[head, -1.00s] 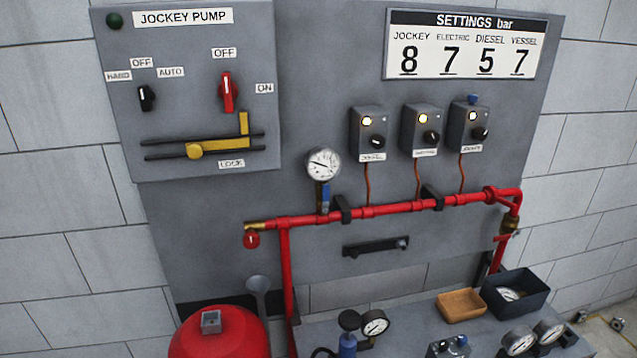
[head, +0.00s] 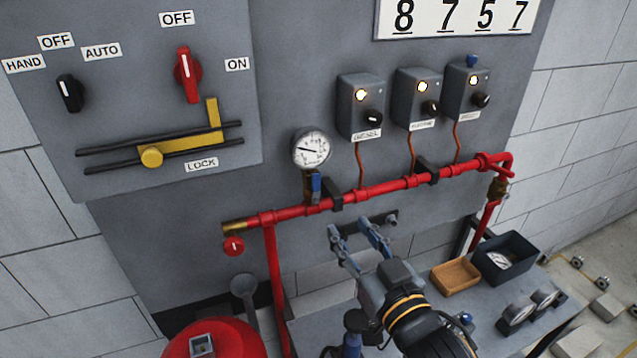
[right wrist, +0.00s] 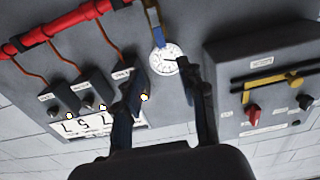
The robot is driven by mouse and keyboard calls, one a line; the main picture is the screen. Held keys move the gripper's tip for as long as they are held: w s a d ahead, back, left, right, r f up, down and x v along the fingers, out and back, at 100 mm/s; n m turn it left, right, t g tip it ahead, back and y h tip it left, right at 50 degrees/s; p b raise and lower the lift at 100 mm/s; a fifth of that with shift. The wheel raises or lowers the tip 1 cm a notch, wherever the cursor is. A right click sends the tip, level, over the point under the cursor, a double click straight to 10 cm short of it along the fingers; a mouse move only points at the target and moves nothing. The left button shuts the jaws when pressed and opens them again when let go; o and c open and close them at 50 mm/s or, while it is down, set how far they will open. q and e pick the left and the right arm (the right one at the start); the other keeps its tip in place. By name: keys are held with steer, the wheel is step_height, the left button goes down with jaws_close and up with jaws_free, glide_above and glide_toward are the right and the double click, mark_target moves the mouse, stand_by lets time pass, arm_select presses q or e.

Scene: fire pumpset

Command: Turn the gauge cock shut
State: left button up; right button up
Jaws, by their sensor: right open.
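The gauge cock (head: 316,187) is a small brass valve with a blue lever, under the round white gauge (head: 312,149) and above the red pipe. My left gripper is not in view.
The red pipe (head: 388,188) runs across the panel beneath the cock. Three grey switch boxes (head: 360,105) with copper tubes are to the right. A dark bracket (head: 335,193) sits close right of the lever. A wooden tray (head: 455,276) and black bin (head: 505,258) stand on the bench.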

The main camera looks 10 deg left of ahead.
mark_target(317, 183)
steer(key=p+x, duration=0.3)
steer(key=x, duration=0.9)
steer(key=shift+w+a, duration=0.2)
steer(key=shift+w, duration=0.05)
steer(key=shift+w+a+p, duration=0.3)
steer(key=shift+w+p, duration=0.05)
steer(key=shift+w, duration=0.15)
steer(key=shift+c, duration=0.2)
jaws_close()
